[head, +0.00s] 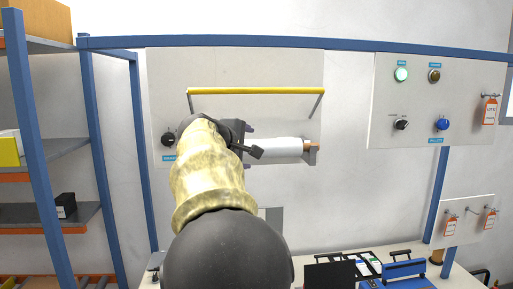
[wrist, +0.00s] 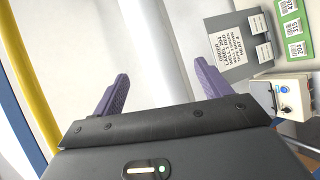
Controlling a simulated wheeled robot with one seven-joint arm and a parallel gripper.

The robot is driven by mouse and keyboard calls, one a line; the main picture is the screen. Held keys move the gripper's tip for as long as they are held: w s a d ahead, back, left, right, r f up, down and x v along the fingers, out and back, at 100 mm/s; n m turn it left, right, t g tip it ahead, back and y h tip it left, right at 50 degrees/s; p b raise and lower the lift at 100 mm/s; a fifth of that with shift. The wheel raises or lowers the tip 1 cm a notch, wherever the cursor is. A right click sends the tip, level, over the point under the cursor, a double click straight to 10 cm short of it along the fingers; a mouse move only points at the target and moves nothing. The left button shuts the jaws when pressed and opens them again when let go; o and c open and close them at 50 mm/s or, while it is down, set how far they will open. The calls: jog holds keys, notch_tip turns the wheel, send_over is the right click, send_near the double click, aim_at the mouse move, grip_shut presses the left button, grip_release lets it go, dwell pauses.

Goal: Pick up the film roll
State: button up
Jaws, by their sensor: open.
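The film roll (head: 278,147) is a white cylinder lying level on a wall-mounted holder in the head view, with a brownish core end at its right. My arm and gripper (head: 247,140) cover its left part. In the wrist view the white roll (wrist: 152,45) runs between and beyond the two purple fingers of my gripper (wrist: 160,78). The fingers are spread apart on either side of it and look clear of its surface. Whether either finger touches the roll cannot be told.
A yellow bar (head: 255,91) juts out above the roll. A black knob (head: 168,139) is at its left. A control panel (head: 420,105) with lights and knobs hangs at right. Blue-framed shelves (head: 50,213) stand at left. A worktable with a blue device (head: 405,270) lies below.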

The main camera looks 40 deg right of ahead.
jog(key=p+x, duration=0.4)
jog(key=shift+w+d+r, duration=0.1)
jog(key=shift+d+r, duration=0.15)
jog(key=shift+d, duration=0.2)
jog(key=shift+w+d+f, duration=0.25)
jog(key=shift+f, duration=0.05)
jog(key=shift+s, duration=0.1)
jog(key=shift+a, duration=0.1)
jog(key=shift+r, duration=0.1)
jog(key=c, duration=1.4)
jog(key=shift+c, duration=0.2)
